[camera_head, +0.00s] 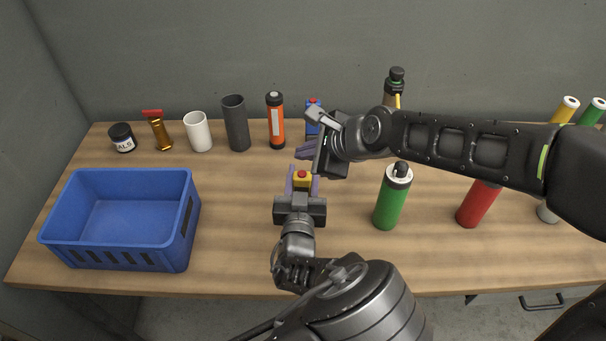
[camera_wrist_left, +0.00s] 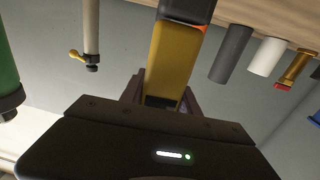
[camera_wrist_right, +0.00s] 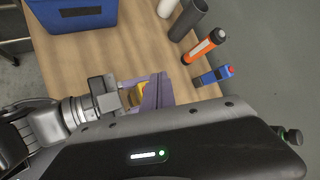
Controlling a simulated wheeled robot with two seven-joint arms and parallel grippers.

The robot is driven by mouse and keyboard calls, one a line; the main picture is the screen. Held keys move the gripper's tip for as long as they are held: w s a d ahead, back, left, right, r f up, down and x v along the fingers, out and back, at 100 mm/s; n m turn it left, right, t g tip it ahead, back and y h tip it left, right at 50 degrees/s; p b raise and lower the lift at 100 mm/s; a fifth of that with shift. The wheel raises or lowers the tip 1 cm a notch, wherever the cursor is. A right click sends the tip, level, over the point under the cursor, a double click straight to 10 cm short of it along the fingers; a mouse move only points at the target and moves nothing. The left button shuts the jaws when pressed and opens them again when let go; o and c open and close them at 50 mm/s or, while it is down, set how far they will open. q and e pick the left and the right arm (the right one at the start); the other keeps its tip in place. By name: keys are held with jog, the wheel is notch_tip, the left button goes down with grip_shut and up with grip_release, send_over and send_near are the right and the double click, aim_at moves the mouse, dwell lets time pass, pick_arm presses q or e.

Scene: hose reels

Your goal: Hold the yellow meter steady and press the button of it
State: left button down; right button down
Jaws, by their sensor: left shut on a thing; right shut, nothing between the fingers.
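The yellow meter (camera_head: 302,180) with a red button on top stands upright between the fingers of my left gripper (camera_head: 302,184), which is shut on it from the front. In the left wrist view the yellow meter (camera_wrist_left: 168,65) rises between both fingers. My right gripper (camera_head: 306,152) is shut and empty, just behind and above the meter, apart from the button in the head view. In the right wrist view its fingers (camera_wrist_right: 160,90) partly cover the yellow meter (camera_wrist_right: 143,88).
A blue meter with a red button (camera_head: 313,113) and an orange torch (camera_head: 275,122) stand behind. A green bottle (camera_head: 392,200) and red bottle (camera_head: 476,205) stand to the right, near my right arm. A blue crate (camera_head: 75,250) sits at left; the table between is clear.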

aim_at(305, 177)
notch_tip(305, 177, up, 3)
jog(key=shift+r, duration=0.1)
dwell(0.3)
pick_arm(q)
jog(key=c, duration=0.8)
grip_release()
jog(key=s, duration=1.2)
jog(key=shift+a, duration=0.4)
